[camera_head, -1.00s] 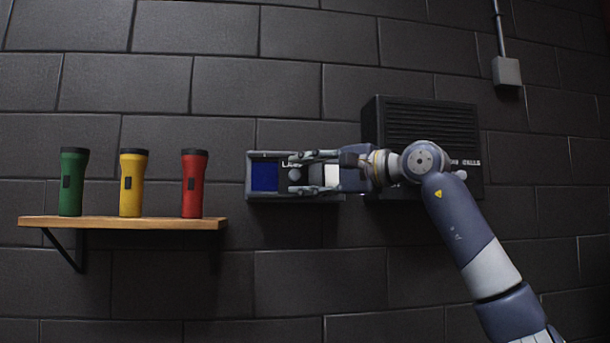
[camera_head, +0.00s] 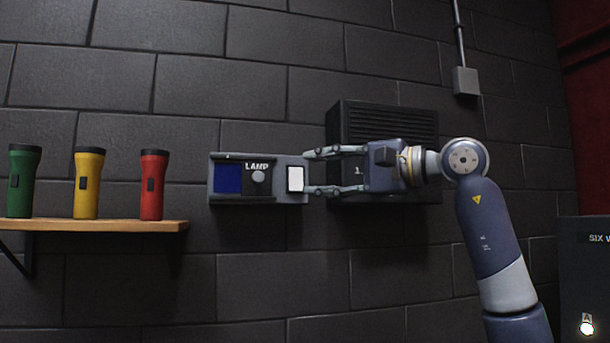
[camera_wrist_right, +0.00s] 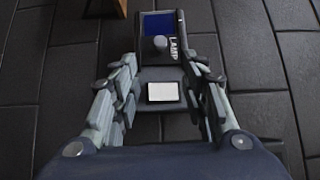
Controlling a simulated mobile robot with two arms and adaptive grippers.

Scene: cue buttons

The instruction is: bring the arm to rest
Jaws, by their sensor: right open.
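My right gripper (camera_head: 310,172) is open and empty, pointing left in the head view, in front of the dark wall. Its fingertips are close to the right end of a grey lamp panel (camera_head: 273,195). The panel has a blue square (camera_head: 228,179), a round grey knob (camera_head: 257,176) and a white square (camera_head: 295,179). In the right wrist view the white square (camera_wrist_right: 163,92) shows between the open fingers, with the knob (camera_wrist_right: 160,43) and blue square beyond. Whether the fingers touch the panel cannot be told. My left gripper is not in view.
A dark louvred box (camera_head: 385,122) is on the wall behind my gripper. A dark cabinet (camera_head: 585,270) with a lit button (camera_head: 586,328) stands at lower right.

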